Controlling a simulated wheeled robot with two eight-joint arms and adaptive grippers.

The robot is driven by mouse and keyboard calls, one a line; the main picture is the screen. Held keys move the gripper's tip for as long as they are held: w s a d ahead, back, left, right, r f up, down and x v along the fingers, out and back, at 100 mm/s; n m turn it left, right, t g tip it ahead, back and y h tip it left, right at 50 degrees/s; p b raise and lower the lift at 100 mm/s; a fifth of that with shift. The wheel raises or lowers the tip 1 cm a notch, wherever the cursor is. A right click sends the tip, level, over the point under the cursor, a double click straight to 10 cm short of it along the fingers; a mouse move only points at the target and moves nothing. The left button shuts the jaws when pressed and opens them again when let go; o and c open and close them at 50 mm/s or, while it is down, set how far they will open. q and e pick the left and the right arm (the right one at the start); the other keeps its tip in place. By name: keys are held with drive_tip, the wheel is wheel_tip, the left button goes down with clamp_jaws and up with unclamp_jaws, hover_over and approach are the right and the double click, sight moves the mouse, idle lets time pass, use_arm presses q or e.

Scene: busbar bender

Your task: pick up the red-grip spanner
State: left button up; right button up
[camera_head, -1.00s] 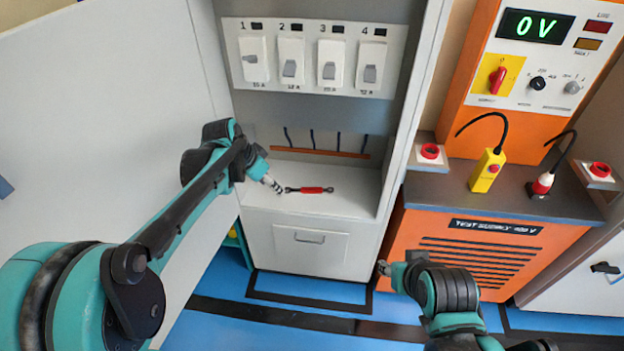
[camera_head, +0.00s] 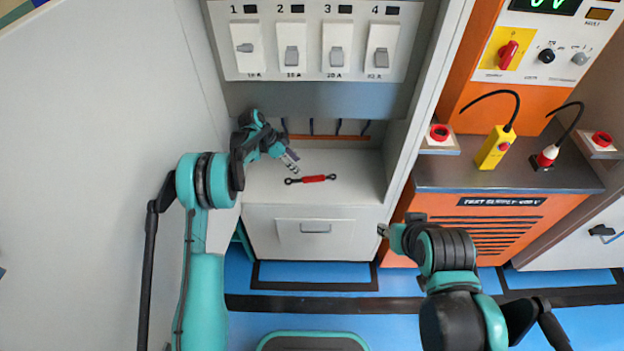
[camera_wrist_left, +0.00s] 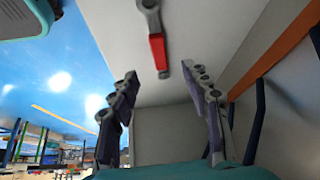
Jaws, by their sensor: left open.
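The red-grip spanner (camera_head: 311,179) lies flat on the white ledge (camera_head: 350,193) inside the cabinet, its dark ends pointing left and right. My left gripper (camera_head: 293,164) is just behind and above its left part, apart from it and empty. In the left wrist view the two fingers of my left gripper (camera_wrist_left: 160,95) stand wide apart. The spanner (camera_wrist_left: 158,50) shows there beyond the fingertips, between them. My right gripper (camera_head: 381,230) is in front of the cabinet at its lower right, far from the spanner; its fingers are too small to read.
A panel with several numbered switches (camera_head: 310,48) is above the ledge. Hooks and an orange bar (camera_head: 328,137) are behind the spanner. The cabinet door (camera_head: 90,150) stands on the left. An orange test supply bench (camera_head: 480,230) is on the right. The ledge around the spanner is clear.

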sight(311, 178)
use_arm(q)
drive_tip(key=b+x, duration=0.1)
drive_tip(key=x, duration=0.3)
drive_tip(key=shift+d+f, duration=0.1)
drive_tip(key=shift+f, duration=0.15)
drive_tip(key=b+x, duration=0.3)
drive_tip(key=x, duration=0.2)
drive_tip(key=shift+s+f, duration=0.1)
drive_tip(key=shift+f, duration=0.05)
clamp_jaws()
